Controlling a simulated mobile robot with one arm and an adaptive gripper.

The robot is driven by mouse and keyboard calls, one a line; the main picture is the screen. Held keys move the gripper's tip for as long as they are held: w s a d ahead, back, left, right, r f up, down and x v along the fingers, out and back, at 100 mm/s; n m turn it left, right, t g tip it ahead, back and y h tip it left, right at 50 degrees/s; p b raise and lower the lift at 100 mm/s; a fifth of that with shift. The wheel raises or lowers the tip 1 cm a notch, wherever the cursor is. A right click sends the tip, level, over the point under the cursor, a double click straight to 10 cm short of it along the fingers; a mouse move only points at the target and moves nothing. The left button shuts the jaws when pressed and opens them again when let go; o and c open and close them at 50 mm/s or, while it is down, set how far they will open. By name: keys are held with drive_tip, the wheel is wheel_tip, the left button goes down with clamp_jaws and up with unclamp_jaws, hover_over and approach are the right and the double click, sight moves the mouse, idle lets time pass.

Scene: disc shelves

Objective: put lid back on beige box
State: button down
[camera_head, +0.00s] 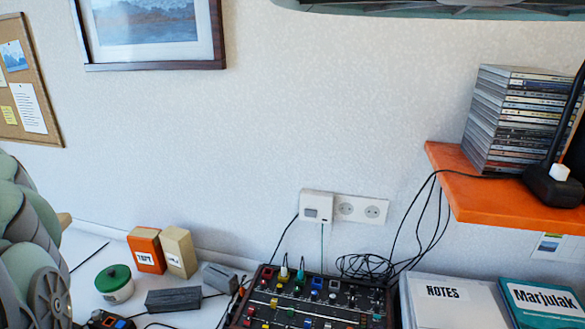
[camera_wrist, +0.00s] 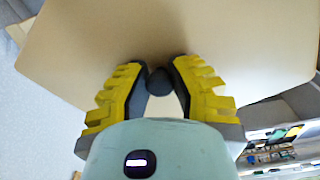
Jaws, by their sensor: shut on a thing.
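In the wrist view my gripper (camera_wrist: 158,82) has its two yellow and dark fingers closed around a small dark round knob. The knob stands on a wide flat beige panel (camera_wrist: 215,35), which looks like the lid and fills the upper part of that view. Whether the panel is resting on a box or held clear cannot be told. In the head view my gripper is hidden or out of frame. A beige box (camera_head: 178,252) with a white label stands against the wall there; I cannot tell whether it is the task's box. A tan sliver (camera_head: 64,220) shows behind my arm.
An orange box (camera_head: 146,251), a green-lidded pot (camera_head: 114,284) and a grey block (camera_head: 173,299) stand near the beige box. A mixer (camera_head: 308,302) with cables sits mid-desk. An orange shelf (camera_head: 490,196) with stacked discs juts out at right, above boxes (camera_head: 452,302).

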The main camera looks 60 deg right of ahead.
drive_tip(key=s+d+f+n+p, duration=0.1)
drive_tip(key=s+d+f+n, duration=0.25)
drive_tip(key=f, duration=0.45)
drive_tip(key=s+d+f+n+p, duration=0.15)
drive_tip(key=d+f+n, duration=0.25)
drive_tip(key=f, duration=0.4)
drive_tip(key=s+d+f+n+p, duration=0.1)
drive_tip(key=s+d+f+n, duration=0.25)
drive_tip(key=s+f, duration=0.4)
drive_tip(key=s+d+f+n+p, duration=0.15)
drive_tip(key=s+f+n, duration=0.3)
drive_tip(key=s, duration=0.55)
wheel_tip(320, 180, down, 6)
drive_tip(key=b, duration=0.5)
drive_tip(key=shift+s+d+f, duration=0.2)
drive_tip(key=shift+d+f, duration=0.05)
drive_tip(key=shift+d, duration=0.05)
drive_tip(key=shift+f+m, duration=0.2)
drive_tip(key=shift+m, duration=0.05)
idle(0.6)
